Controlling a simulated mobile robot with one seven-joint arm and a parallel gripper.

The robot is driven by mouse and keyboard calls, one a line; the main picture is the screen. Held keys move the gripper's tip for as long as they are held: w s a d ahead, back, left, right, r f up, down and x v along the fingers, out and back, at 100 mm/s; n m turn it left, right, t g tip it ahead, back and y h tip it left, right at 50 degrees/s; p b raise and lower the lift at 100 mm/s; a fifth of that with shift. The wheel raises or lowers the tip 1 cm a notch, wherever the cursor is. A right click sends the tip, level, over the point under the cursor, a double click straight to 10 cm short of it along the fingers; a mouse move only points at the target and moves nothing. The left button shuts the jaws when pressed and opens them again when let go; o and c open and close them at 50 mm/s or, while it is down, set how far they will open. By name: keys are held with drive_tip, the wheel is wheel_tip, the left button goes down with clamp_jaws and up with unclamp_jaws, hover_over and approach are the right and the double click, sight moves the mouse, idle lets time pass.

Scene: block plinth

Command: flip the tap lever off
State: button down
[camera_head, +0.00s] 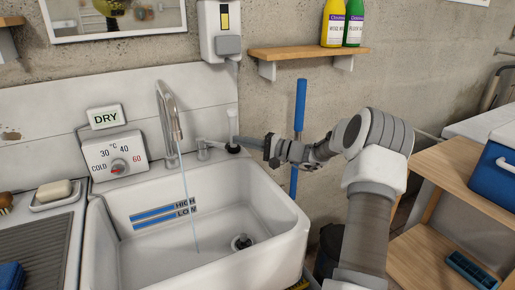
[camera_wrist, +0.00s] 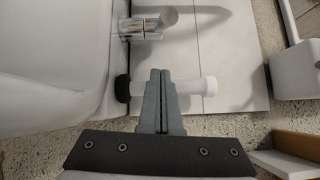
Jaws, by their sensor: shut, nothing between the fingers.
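The tap (camera_head: 170,110) is a tall chrome spout at the back of the white sink (camera_head: 270,240), and a thin stream of water runs from it. A short chrome tap lever (camera_head: 205,147) sits on the ledge right of the spout. A chrome fitting, likely this lever, shows at the top of the wrist view (camera_wrist: 150,24). My gripper (camera_head: 240,141) is shut and empty, right of the lever. In the wrist view my gripper's fingers (camera_wrist: 160,76) overlap a white cylinder with a black end (camera_wrist: 202,86); contact is unclear.
The white cylinder stands upright on the ledge (camera_head: 233,122), close to my fingers. A blue vertical pipe (camera_head: 300,105) is behind my arm. A soap dispenser (camera_head: 220,32) and bottle shelf (camera_head: 300,52) hang above. A temperature dial (camera_head: 116,160) is at left.

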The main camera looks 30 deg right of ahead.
sight(213, 144)
drive_tip(key=shift+s+a+r+b, duration=0.15)
drive_tip(key=shift+s+a, duration=0.1)
drive_tip(key=shift+a, duration=0.4)
drive_tip(key=shift+s+a+b, duration=0.1)
drive_tip(key=shift+s+a, duration=0.1)
drive_tip(key=shift+a, duration=0.45)
drive_tip(key=shift+s+a+r+b, duration=0.15)
drive_tip(key=shift+s+a, duration=0.1)
drive_tip(key=shift+a, duration=0.4)
